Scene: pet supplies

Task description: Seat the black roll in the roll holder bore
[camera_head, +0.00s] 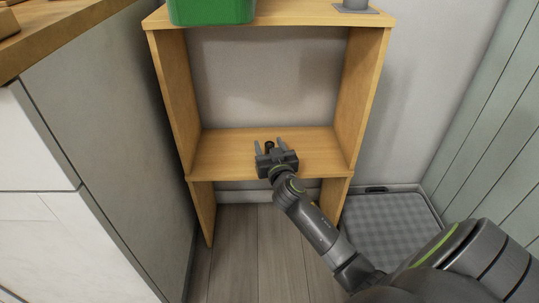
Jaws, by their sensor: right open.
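My right gripper (270,145) is over the lower board of the wooden shelf unit, its two fingers pointing toward the back wall and spread apart. A small black roll (269,145) shows between the fingers; its lower part is hidden by the gripper body. I cannot tell whether a finger touches it. A grey piece with a flat square base and a short round upright part (355,5) stands on the shelf's top board at the right. It looks like the roll holder, but the frame cuts off its top and its bore is not visible. My left gripper is not in view.
The wooden shelf unit (223,147) has side panels left and right of my gripper and a top board above. A green bin (211,11) stands on top at the left. A grey checkered pad (392,232) lies on the floor at right. A cabinet (115,120) stands at left.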

